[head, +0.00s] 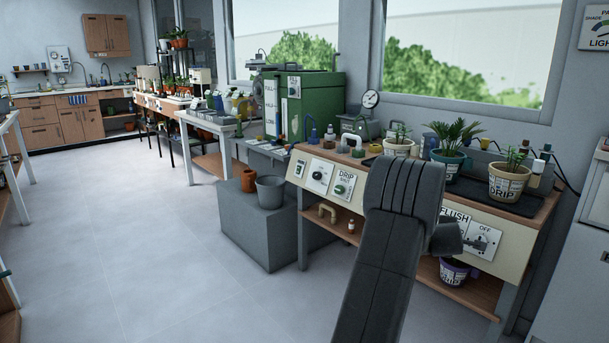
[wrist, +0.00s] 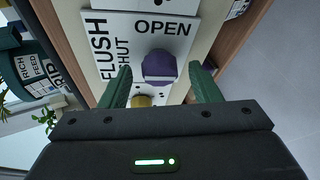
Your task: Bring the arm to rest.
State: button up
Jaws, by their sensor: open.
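My gripper (wrist: 160,70) is open in the wrist view, with its two green fingers on either side of a round purple knob (wrist: 159,67). Gaps show between the knob and both fingers. The knob sits on a white panel (wrist: 112,28) lettered FLUSH, SHUT and OPEN. A small brass-coloured part (wrist: 140,101) shows below the knob, near the left finger. In the head view my raised arm stands in front of the bench's right part and hides much of the FLUSH panel (head: 455,215); the fingers cannot be made out clearly there.
A grey block (head: 262,232) with two pots stands left. The floor (head: 170,250) at left is clear.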

dwell(0.4)
jog(key=p+v, duration=0.2)
jog(key=v, duration=1.2)
jog(key=w+d+f+m+t+h, duration=0.1)
jog(key=w+d+f+m+h, duration=0.1)
jog(key=w+m, duration=0.3)
jog(key=w+d+f+m+h, duration=0.3)
jog(key=w+f+m+h, duration=0.1)
jog(key=m, duration=1)
jog(key=shift+w+f+t, duration=0.4)
jog(key=shift+w+f, duration=0.2)
jog(key=shift+w, duration=0.6)
jog(key=shift+d, duration=0.15)
jog(key=shift+r, duration=0.1)
